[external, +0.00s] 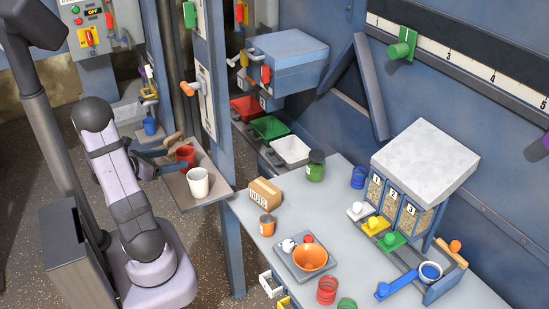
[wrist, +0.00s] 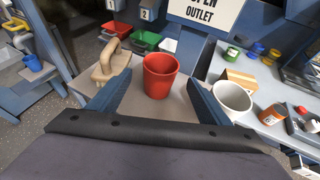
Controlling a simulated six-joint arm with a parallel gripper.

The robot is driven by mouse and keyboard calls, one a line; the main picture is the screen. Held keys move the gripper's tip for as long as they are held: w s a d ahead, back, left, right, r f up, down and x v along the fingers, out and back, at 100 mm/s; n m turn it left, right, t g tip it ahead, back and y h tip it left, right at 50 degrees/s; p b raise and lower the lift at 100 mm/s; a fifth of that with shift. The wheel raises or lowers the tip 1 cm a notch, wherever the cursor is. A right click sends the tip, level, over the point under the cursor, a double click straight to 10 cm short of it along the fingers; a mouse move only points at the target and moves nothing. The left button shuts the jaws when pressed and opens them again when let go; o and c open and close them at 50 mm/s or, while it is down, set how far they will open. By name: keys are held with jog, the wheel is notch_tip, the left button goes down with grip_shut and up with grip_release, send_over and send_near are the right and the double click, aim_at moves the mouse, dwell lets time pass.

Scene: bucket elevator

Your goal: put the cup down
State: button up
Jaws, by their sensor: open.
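A red cup (wrist: 160,76) stands upright on a small grey shelf (wrist: 187,118) in the wrist view, between the two spread fingers of my gripper (wrist: 160,88), with visible gaps on both sides. In the external view the red cup (external: 186,154) shows behind a white cup (external: 198,184) on the same shelf, and my gripper (external: 168,160) reaches over the shelf from the left. My gripper is open around the red cup. The white cup (wrist: 232,98) stands just outside the right finger in the wrist view.
A wooden-handled tool (wrist: 106,62) lies left of the left finger. Red, green and white bins (external: 268,127) stand behind the shelf. The worktable (external: 235,210) to the right holds a cardboard box (external: 264,193), an orange bowl (external: 310,257) and a green jar (external: 315,168).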

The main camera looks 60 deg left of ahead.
aim_at(186, 155)
jog(key=shift+w, duration=0.1)
jog(key=shift+p+x, duration=0.7)
jog(key=shift+x, duration=2.9)
jog(key=c, duration=1.2)
notch_tip(186, 155, up, 10)
